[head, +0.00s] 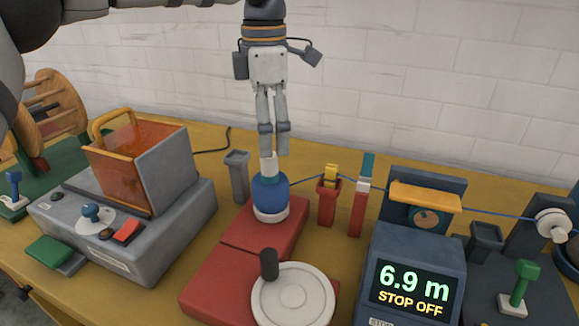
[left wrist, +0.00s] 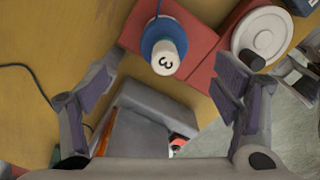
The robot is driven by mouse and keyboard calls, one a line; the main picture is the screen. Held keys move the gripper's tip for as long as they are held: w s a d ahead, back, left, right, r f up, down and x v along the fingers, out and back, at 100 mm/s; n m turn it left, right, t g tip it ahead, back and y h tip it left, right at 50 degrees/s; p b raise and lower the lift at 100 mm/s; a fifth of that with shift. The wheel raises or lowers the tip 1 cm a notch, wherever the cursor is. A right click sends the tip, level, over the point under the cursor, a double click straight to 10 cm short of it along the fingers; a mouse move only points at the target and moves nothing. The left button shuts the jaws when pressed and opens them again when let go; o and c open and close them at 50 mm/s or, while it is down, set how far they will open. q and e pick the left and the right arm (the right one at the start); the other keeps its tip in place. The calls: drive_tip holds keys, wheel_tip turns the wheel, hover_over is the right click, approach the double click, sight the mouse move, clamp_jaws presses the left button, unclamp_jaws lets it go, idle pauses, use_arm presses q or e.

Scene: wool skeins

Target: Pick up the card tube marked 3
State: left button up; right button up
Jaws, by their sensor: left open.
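The card tube marked 3 (head: 269,168) stands upright on the red winder (head: 262,233), its white top showing above a band of blue wool (head: 270,192). The 3 shows on its white end in the left wrist view (left wrist: 166,60). My left gripper (head: 274,150) points down just above the tube in the head view. In the left wrist view my left gripper (left wrist: 172,75) is open and empty, its fingers wide apart, with the tube's end between and a little beyond them. My right gripper is not in view.
A blue strand runs right from the tube past a red guide (head: 327,200) to a meter (head: 415,280) reading "6.9 m STOP OFF". A white crank wheel (head: 293,296) with a dark knob is in front. A grey machine with an orange guard (head: 125,160) stands left.

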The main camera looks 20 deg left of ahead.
sight(270, 186)
use_arm(q)
drive_tip(key=f, duration=0.2)
drive_tip(key=s+f, duration=0.1)
drive_tip(key=f, duration=0.2)
drive_tip(key=shift+s+f, duration=0.15)
drive_tip(key=shift+s, duration=0.05)
drive_tip(key=f, duration=0.6)
drive_tip(key=shift+w+f, duration=0.15)
drive_tip(key=shift+w, duration=0.2)
drive_tip(key=c, duration=1.1)
